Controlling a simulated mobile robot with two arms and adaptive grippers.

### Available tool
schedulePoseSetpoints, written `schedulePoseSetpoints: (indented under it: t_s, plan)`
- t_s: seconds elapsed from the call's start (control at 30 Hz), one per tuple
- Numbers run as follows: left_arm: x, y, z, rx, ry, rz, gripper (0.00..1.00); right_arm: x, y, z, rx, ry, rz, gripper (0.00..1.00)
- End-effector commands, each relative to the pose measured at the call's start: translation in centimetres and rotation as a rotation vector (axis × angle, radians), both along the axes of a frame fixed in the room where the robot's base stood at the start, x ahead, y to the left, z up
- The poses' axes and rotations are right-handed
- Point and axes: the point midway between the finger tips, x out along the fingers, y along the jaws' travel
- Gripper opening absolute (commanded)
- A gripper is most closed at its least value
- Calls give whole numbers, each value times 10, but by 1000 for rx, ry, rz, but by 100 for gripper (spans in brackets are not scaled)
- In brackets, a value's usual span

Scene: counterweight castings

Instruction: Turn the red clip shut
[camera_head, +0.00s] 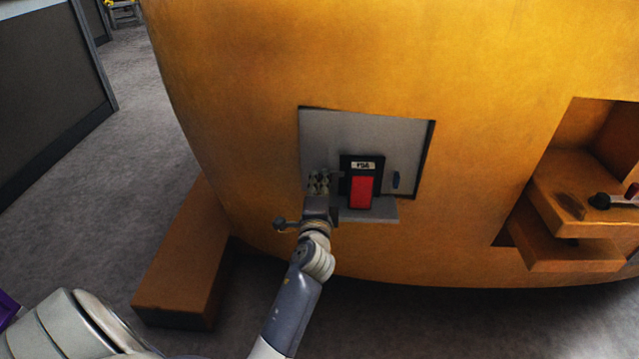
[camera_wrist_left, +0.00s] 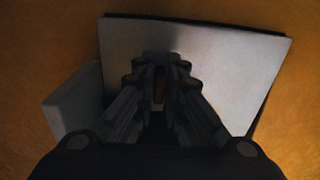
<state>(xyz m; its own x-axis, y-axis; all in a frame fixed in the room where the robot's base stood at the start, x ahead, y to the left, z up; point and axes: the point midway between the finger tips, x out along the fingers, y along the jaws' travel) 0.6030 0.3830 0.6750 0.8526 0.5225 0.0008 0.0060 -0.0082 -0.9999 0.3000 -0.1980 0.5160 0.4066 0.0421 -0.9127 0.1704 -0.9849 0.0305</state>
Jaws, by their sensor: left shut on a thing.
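A black block (camera_head: 347,165) with a small label and a bright red face (camera_head: 361,191) stands at a pale grey panel (camera_head: 405,140) in the orange casting. My left gripper (camera_head: 319,183) is at the panel, just left of the red face. In the left wrist view its fingers (camera_wrist_left: 160,72) are nearly together, and a narrow reddish-brown strip, which looks like the red clip (camera_wrist_left: 159,86), shows between them. The fingers hide most of it, so its turned position cannot be told. My right gripper is not in view.
The large orange casting (camera_head: 260,60) surrounds the recessed panel. A grey ledge (camera_head: 372,212) juts out below the block. Orange steps (camera_head: 580,190) hold a dark round-ended object (camera_head: 600,201). Grey floor is open at left.

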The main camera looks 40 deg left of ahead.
Motion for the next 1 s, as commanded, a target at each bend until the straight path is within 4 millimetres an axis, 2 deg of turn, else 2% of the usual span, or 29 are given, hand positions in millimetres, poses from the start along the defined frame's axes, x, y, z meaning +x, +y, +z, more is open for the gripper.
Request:
schedulePoseSetpoints:
  t_s: [0.37, 0.4, 0.47, 0.83, 1.0]
  plan:
    - [0, 0, -2, -8, 0, 1, 0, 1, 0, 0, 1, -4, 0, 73]
    - [0, 0, -2, -8, 0, 2, 19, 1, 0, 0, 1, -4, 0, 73]
    - [0, 0, -2, -8, 0, 1, 30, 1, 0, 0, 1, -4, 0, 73]
    - [0, 0, 2, -4, -3, 1, 30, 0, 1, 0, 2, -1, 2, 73]
    - [0, 0, 25, -2, -7, 0, 30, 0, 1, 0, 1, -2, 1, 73]
